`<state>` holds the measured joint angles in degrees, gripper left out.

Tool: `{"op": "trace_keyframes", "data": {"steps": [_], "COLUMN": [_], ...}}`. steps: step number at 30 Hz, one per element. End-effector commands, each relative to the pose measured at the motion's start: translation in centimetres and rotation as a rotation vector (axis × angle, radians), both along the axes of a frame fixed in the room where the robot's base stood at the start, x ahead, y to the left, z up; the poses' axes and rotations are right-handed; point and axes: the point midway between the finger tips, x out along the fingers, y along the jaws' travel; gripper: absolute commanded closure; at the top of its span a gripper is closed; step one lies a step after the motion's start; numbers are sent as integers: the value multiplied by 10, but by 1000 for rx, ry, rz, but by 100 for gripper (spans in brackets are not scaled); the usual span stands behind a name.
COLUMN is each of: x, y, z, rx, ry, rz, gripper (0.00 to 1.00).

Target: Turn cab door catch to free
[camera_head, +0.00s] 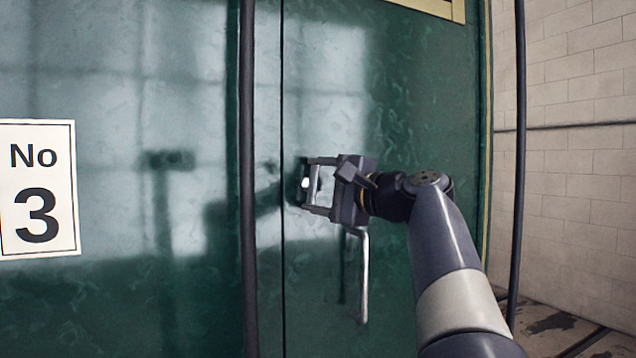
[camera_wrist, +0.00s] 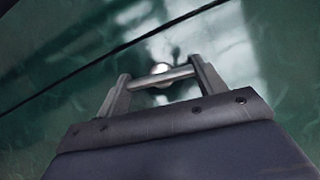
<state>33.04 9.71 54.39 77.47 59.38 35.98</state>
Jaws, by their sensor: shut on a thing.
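The cab door (camera_head: 420,110) is a dark green glossy panel with a narrow vertical seam at its left edge. The catch (camera_head: 305,183) sits just right of that seam, with a pale round knob on a dark mount. My gripper (camera_head: 313,187) reaches it from the right. In the wrist view, my gripper (camera_wrist: 163,78) has its fingertips at the two ends of a short metal bar of the catch (camera_wrist: 161,70), with the pale knob just behind. The bar looks near upright in the head view. The fingers hide part of the mount.
A silver door handle (camera_head: 363,280) hangs below my gripper. Dark upright rails stand left (camera_head: 247,120) and right (camera_head: 519,150) of the door. A white "No 3" plate (camera_head: 62,190) is at far left. A pale brick wall (camera_head: 575,90) stands at right.

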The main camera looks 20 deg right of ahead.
Motion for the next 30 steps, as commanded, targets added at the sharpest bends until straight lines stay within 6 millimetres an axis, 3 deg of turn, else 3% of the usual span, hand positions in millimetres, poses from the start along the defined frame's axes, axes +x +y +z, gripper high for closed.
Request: {"op": "trace_keyframes", "data": {"steps": [10, 26, 27, 30], "x": [0, 0, 0, 0], "y": [0, 0, 0, 0], "z": [1, 0, 0, 0], "rx": [-137, -162, -162, -161], "ry": [-4, -4, -4, -4], "rz": [0, 1, 1, 1], "gripper": [76, 76, 33, 25]}}
